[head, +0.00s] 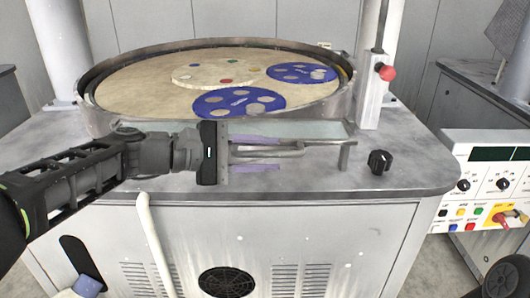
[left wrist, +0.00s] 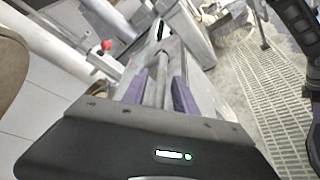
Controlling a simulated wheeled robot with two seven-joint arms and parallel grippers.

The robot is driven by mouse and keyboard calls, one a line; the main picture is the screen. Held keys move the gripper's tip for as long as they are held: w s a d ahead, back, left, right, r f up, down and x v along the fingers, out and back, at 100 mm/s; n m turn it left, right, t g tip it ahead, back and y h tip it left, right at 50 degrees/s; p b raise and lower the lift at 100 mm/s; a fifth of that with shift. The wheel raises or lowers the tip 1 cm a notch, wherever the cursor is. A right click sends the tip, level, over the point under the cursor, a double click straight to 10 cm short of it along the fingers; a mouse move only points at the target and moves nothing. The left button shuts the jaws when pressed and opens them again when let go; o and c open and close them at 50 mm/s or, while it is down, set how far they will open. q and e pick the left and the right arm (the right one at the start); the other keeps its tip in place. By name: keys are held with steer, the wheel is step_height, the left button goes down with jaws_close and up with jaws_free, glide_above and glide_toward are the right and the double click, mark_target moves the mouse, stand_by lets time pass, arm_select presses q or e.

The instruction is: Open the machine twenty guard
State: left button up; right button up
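The machine's round platen basin (head: 100,112) holds a pale polishing surface. A low, clear guard panel (head: 310,130) runs along its front edge, with a grey metal bar handle (head: 290,153) in front of it. My left gripper (head: 280,154) reaches in from the left at the handle, its purple fingers apart, one on each side of the bar. In the left wrist view the bar (left wrist: 160,75) runs between the two fingers (left wrist: 157,92), with gaps beside it, so I see no firm grip. My right gripper is not in view.
Blue carrier discs (head: 238,102) lie on the platen. A black knob (head: 380,162) and a post with a red knob (head: 388,73) stand at the right of the worktop. A control panel (head: 490,180) with buttons is further right.

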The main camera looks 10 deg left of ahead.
arm_select(q)
jaws_close()
stand_by(0.4)
stand_by(1.1)
